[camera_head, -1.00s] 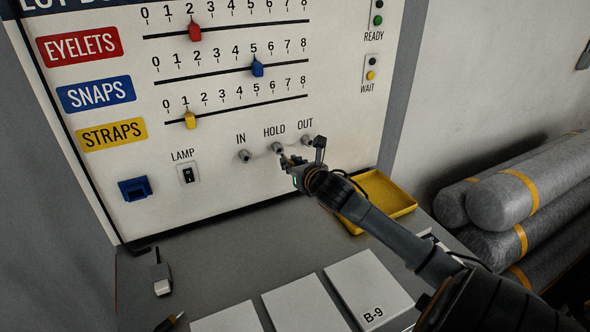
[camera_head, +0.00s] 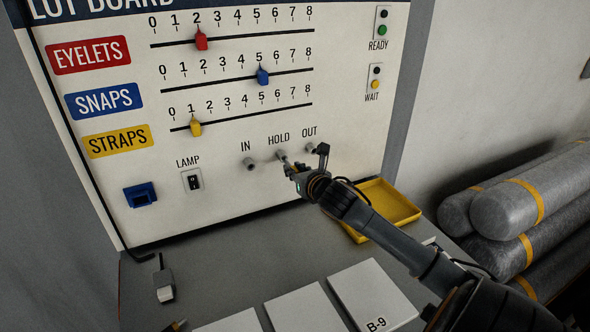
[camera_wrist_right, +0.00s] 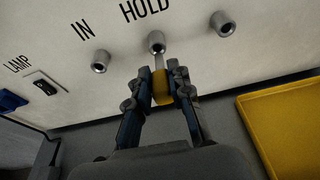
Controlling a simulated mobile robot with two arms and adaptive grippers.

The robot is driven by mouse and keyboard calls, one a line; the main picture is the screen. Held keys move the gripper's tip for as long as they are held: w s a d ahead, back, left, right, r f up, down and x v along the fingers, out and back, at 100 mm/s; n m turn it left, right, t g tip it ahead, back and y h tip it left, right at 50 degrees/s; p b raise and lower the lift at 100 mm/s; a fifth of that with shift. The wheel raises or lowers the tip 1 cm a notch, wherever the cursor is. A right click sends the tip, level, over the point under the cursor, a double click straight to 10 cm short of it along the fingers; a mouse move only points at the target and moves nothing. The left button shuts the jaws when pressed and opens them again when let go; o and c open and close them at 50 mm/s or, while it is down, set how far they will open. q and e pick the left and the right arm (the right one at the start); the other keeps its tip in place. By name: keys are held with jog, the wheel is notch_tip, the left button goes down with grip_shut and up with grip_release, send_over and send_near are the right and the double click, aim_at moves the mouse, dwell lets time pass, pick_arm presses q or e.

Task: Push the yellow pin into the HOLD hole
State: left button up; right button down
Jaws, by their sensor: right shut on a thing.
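My right gripper (camera_head: 289,166) is shut on the yellow pin (camera_wrist_right: 161,86), just in front of the panel. In the right wrist view the yellow grip sits between the two fingertips (camera_wrist_right: 161,88). Its grey shaft points at the HOLD hole (camera_wrist_right: 156,42), a round metal socket under the HOLD label. The shaft's tip appears to meet the socket's lower edge; I cannot tell whether it is inside. In the head view the HOLD hole (camera_head: 281,155) is partly covered by the gripper.
The IN socket (camera_head: 249,163) and OUT socket (camera_head: 311,147) flank HOLD. A yellow tray (camera_head: 398,203) lies below right on the grey bench. A lamp switch (camera_head: 193,181), blue socket (camera_head: 140,195), plug (camera_head: 164,285) and white cards (camera_head: 372,295) are nearby. Grey rolls (camera_head: 510,205) lie at right.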

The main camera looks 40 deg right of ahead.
aim_at(289, 164)
jog(key=shift+w+d, duration=0.3)
jog(key=shift+w, duration=0.7)
jog(key=shift+w+d, duration=0.3)
jog(key=shift+w, duration=0.65)
jog(key=c, duration=1.1)
grip_release()
jog(key=shift+c, duration=0.2)
jog(key=shift+s, duration=0.15)
jog(key=v, duration=1.2)
